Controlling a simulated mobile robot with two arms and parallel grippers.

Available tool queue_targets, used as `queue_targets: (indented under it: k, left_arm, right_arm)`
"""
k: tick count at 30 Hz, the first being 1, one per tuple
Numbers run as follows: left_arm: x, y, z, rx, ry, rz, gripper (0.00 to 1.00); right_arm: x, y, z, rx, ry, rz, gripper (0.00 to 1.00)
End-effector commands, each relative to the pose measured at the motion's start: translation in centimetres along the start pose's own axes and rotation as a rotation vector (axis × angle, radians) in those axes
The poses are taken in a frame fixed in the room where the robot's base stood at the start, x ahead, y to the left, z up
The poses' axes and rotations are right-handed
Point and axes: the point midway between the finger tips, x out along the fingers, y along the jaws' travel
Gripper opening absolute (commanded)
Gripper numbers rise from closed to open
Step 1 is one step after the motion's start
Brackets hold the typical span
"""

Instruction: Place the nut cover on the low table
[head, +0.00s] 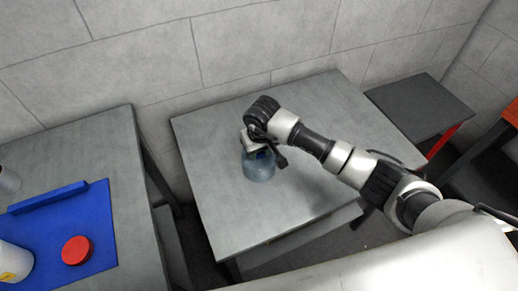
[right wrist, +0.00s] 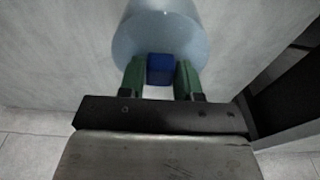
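The nut cover (head: 258,168) appears to be the translucent blue-grey round cover under my right gripper, over the grey middle table (head: 215,200). In the right wrist view its pale round body (right wrist: 160,30) carries a small blue block (right wrist: 160,69). My right gripper (head: 258,148) points down at it. In the right wrist view its green fingers (right wrist: 160,78) stand on both sides of the blue block, close against it. I cannot tell whether the cover's bottom touches the tabletop. My left gripper is not in view.
At left, another table (head: 125,185) bears a blue mat (head: 95,225) with a blue bar (head: 48,197), a red disc (head: 76,250) and a white container (head: 12,262). A smaller dark table (head: 420,105) stands at right by the wall. Much of the middle tabletop is clear.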

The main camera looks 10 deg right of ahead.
Motion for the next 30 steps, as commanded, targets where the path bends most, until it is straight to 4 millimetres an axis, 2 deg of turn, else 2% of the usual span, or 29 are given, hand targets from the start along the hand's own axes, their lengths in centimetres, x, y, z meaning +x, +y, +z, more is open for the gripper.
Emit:
queue_targets:
  k: [1, 4, 11, 16, 30]
  left_arm:
    - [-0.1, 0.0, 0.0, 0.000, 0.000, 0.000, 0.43]
    - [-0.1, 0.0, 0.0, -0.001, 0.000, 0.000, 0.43]
    - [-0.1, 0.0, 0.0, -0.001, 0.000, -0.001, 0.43]
    - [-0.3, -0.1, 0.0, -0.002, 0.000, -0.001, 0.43]
    - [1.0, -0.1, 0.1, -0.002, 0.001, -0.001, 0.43]
  right_arm:
    - [-0.1, 0.0, 0.0, 0.000, 0.000, 0.000, 0.41]
    - [-0.1, 0.0, 0.0, 0.000, 0.000, 0.000, 0.55]
    - [-0.1, 0.0, 0.0, 0.000, 0.000, -0.001, 0.55]
    - [-1.0, 0.0, -0.2, -0.001, 0.004, 0.000, 0.55]
    - [-10.3, 0.1, -0.1, -0.001, 0.004, 0.002, 0.55]
